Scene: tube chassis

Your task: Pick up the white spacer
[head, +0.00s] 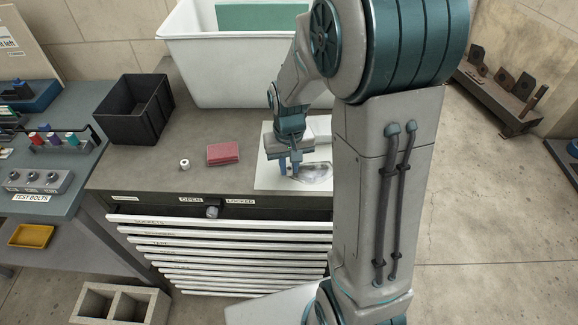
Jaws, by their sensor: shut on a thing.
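A small white ring-like cylinder with a dark centre (184,164) stands on the grey cabinet top, left of a red block; it looks like a white spacer. My gripper (290,172) is well to its right, pointing down low over a white sheet (268,180). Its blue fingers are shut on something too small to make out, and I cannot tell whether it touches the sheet. A clear, shiny bag-like piece (316,174) lies on the sheet right beside the fingers. My arm hides the sheet's right side.
A red block (223,153) lies between the white ring and the sheet. A black open bin (135,110) stands at the left and a large white tub (200,60) behind. Thin drawers (220,245) are below the cabinet's front edge.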

